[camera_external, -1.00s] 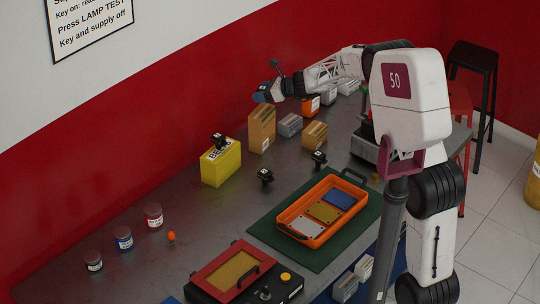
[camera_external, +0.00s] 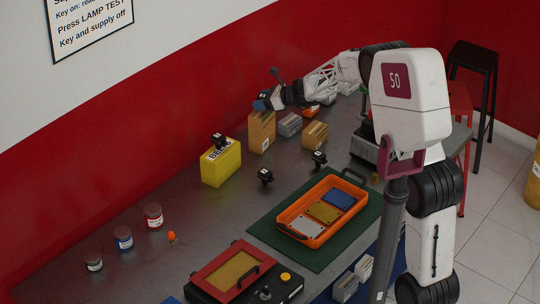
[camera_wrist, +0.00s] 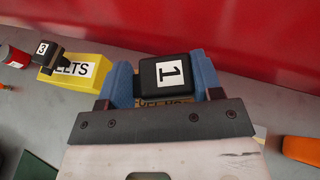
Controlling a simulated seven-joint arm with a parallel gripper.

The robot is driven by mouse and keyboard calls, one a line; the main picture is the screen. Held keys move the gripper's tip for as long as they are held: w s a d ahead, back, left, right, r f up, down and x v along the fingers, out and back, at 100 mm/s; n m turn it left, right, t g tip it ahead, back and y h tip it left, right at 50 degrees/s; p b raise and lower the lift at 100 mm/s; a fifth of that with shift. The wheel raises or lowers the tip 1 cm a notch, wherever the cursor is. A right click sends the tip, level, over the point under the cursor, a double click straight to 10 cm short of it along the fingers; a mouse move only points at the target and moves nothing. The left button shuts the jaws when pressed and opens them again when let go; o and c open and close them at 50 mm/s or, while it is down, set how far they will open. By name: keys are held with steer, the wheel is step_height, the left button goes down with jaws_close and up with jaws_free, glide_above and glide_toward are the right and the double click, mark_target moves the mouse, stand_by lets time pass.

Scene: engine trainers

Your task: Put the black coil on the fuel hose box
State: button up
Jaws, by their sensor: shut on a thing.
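My gripper (camera_wrist: 163,84) is shut on a black coil (camera_wrist: 166,73) marked 1, with a blue finger on each side of it. In the external view my gripper (camera_external: 267,102) is at the top of a tall tan cardboard box (camera_external: 262,132), where it largely hides the held coil. In the wrist view part of the box's printed label shows just below the coil, reading like fuel hose. I cannot tell whether the coil touches the box top.
A yellow belts box (camera_external: 221,164) with a coil marked 3 (camera_wrist: 47,49) on top stands to the left. Two more black coils (camera_external: 265,175) (camera_external: 319,158) are on the bench. Grey boxes (camera_external: 289,125) and a smaller tan box (camera_external: 314,135) stand right. An orange tray (camera_external: 285,220) is nearer.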

steer(key=shift+f, duration=0.15)
steer(key=o, duration=1)
steer(key=shift+s+d+r, duration=0.15)
steer(key=shift+d+r, duration=0.2)
steer(key=shift+d, duration=0.05)
steer(key=v, duration=1.1)
steer(key=shift+r, duration=0.1)
